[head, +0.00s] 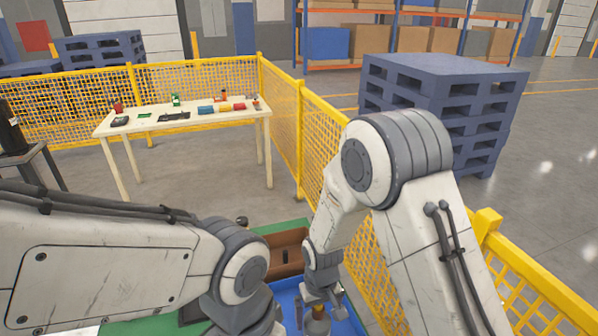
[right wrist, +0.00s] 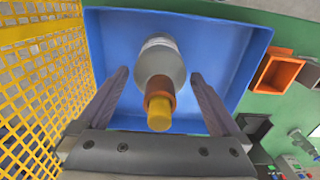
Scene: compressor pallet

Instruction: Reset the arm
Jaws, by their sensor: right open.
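My right arm reaches down to a blue tray (right wrist: 225,60); the tray also shows in the head view (head: 288,300). My right gripper (right wrist: 160,76) is open, its fingers either side of a grey cylindrical part (right wrist: 160,65) with a copper-coloured neck and yellow tip (right wrist: 159,115). Gaps show between the fingers and the part in the right wrist view. In the head view my right gripper (head: 322,298) is small and partly covers the part. My left arm comes in from the left; its gripper is not seen.
Yellow mesh fence (right wrist: 40,85) stands close beside the tray. An orange bin (right wrist: 279,74) and a dark bin (right wrist: 252,130) sit on the green surface (right wrist: 232,128). A brown bin (head: 286,240) lies beyond the tray. A cream table (head: 145,126) with small items stands farther back.

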